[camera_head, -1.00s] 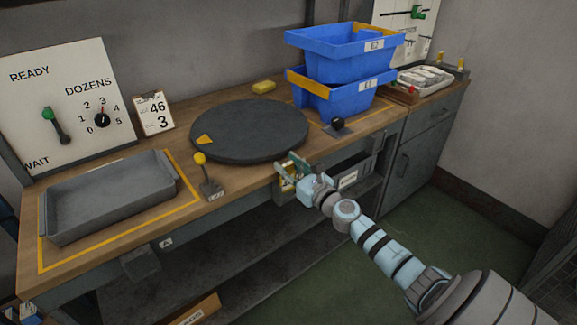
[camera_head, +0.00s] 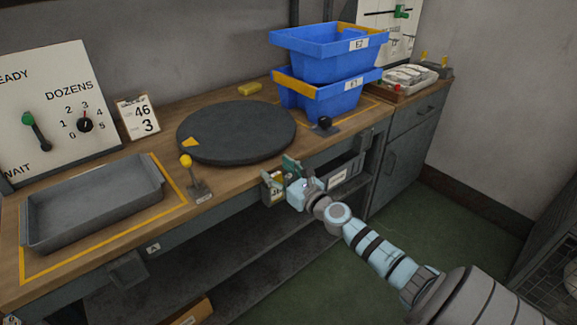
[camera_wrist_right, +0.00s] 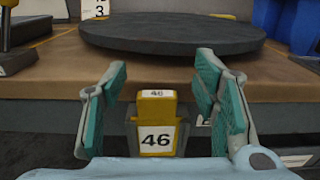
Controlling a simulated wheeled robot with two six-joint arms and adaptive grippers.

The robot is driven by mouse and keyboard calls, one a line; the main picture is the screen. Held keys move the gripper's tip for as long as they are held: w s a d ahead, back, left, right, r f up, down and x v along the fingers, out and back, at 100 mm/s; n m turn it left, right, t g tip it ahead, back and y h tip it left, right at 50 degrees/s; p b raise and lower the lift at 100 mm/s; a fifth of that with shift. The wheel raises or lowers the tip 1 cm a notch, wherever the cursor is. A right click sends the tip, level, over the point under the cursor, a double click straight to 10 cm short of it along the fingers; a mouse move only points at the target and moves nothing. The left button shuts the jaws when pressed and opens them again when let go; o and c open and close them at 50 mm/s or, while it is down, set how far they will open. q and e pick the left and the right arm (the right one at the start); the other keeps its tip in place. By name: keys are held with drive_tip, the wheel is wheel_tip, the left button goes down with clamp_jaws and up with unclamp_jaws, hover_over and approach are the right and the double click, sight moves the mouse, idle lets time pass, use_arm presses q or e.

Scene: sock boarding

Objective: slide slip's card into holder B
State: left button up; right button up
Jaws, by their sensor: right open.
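The slip (camera_head: 138,117) stands on the bench behind the turntable's left side and reads 46 and 3. A yellow card (camera_wrist_right: 157,106) marked 46 stands in a grey holder at the bench's front edge; it also shows in the head view (camera_head: 275,187). My right gripper (camera_wrist_right: 160,75) is open, with one finger on each side of the card in the wrist view and gaps between. In the head view my right gripper (camera_head: 284,174) is at the bench front. Holder A's label (camera_head: 153,248) and a small grey holder (camera_head: 127,270) are at lower left. I cannot make out a B label. My left gripper is not in view.
A dark round turntable (camera_head: 237,132) lies behind my right gripper. A lever with a yellow knob (camera_head: 186,161) and a grey tray (camera_head: 92,207) are to the left. Blue bins (camera_head: 325,67) are stacked at the back right. Open floor lies right of the bench.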

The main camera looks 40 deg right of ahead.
drive_tip(key=s, duration=1.1)
drive_tip(key=shift+s+a, duration=0.15)
drive_tip(key=shift+a, duration=0.1)
